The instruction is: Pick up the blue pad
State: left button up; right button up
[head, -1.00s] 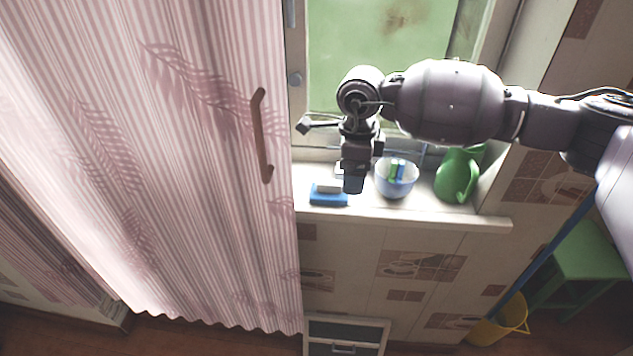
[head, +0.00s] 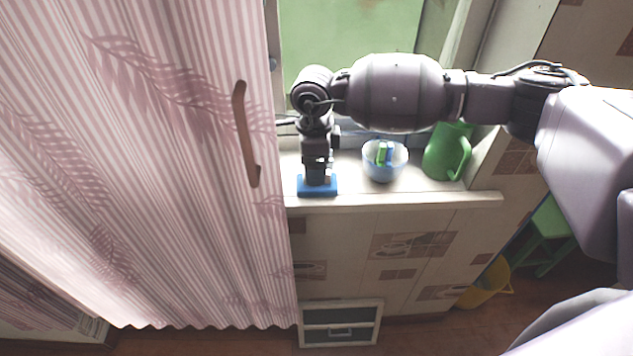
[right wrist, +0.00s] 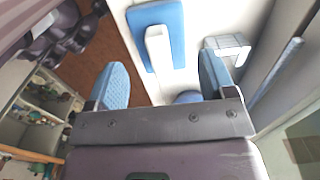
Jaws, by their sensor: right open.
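The blue pad (head: 318,189) lies on the windowsill near its front left edge, partly hidden by my right gripper (head: 318,172). In the right wrist view the blue pad (right wrist: 172,22) shows beyond the fingertips, with a white bar (right wrist: 158,48) along it. My right gripper (right wrist: 162,66) is open, its two blue-faced fingers wide apart. In the wrist view the pad lies between the lines of the fingers. I cannot tell whether either finger touches it. My left gripper is not in view.
A light blue bowl (head: 384,168) with green and blue items in it stands right of the pad. A green jug (head: 447,152) is farther right on the sill (head: 430,194).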

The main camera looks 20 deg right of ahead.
jog(key=shift+s+d+f, duration=0.1)
jog(key=shift+f, duration=1.25)
jog(key=shift+d+f, duration=0.1)
jog(key=shift+f, duration=1.2)
jog(key=shift+c, duration=0.2)
jog(key=c, duration=0.6)
jog(key=shift+c, duration=0.2)
jog(key=shift+r, duration=0.2)
notch_tip(320, 180, up, 20)
jog(key=p, duration=0.1)
jog(key=shift+f, duration=0.15)
